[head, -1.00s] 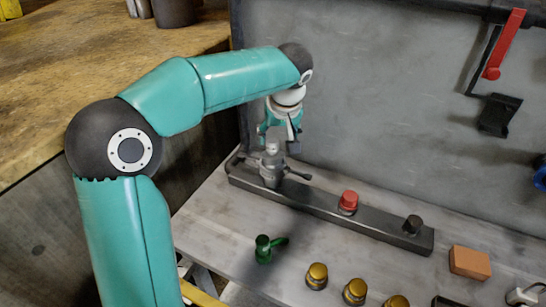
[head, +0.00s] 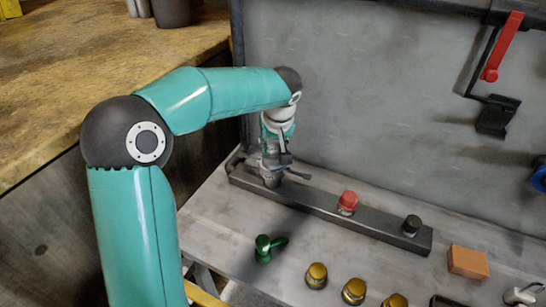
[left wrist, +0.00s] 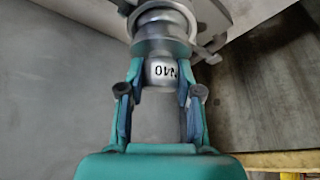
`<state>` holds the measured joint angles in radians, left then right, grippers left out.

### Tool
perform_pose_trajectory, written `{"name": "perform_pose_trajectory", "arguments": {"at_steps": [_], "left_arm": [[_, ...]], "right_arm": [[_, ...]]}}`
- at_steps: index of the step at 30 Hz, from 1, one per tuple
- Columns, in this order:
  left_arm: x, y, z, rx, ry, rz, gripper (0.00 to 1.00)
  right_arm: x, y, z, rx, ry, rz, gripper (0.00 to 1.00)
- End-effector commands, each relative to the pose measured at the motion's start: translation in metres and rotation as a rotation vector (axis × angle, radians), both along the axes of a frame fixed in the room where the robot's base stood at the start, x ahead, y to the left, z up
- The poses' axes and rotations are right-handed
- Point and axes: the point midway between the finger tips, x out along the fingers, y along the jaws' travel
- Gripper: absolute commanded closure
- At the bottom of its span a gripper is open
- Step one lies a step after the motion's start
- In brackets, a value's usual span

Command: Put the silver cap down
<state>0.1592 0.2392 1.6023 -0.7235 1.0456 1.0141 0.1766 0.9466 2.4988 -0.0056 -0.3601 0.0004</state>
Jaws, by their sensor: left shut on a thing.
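The silver cap (left wrist: 160,72), a rounded metal piece with dark lettering, is between the fingers of my left gripper (left wrist: 160,92) in the left wrist view. In the head view my left gripper (head: 273,155) points down at the left end of a dark rail (head: 318,204) and is shut on the cap. The fingers mostly hide the cap there. Directly below is a grey metal fitting with a side lever (head: 298,174). I cannot tell whether the cap rests on the fitting. My right gripper is not in view.
The rail also carries a red cap (head: 348,202) and a black knob (head: 411,225). In front are a green fitting (head: 263,248), gold caps (head: 316,275) and an orange block (head: 468,262). A grey wall with a red-handled lever (head: 502,48) stands behind.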

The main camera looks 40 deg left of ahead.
Motion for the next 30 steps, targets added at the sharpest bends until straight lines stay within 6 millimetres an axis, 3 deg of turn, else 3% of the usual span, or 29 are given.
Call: {"name": "perform_pose_trajectory", "arguments": {"at_steps": [3,13,19,23,30], "left_arm": [[0.000,0.000,0.000,0.000,0.000,0.000,1.00],[0.000,0.000,0.003,0.000,-0.001,0.000,1.00],[0.001,0.000,0.017,0.001,-0.004,0.000,1.00],[0.001,0.000,0.037,0.001,-0.006,-0.001,1.00],[0.002,-0.001,0.104,0.000,-0.008,-0.001,1.00]], "right_arm": [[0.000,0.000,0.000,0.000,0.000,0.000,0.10],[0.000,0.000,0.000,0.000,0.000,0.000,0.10],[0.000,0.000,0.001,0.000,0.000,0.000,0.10],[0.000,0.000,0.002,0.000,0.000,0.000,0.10],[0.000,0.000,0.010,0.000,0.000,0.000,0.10]]}}
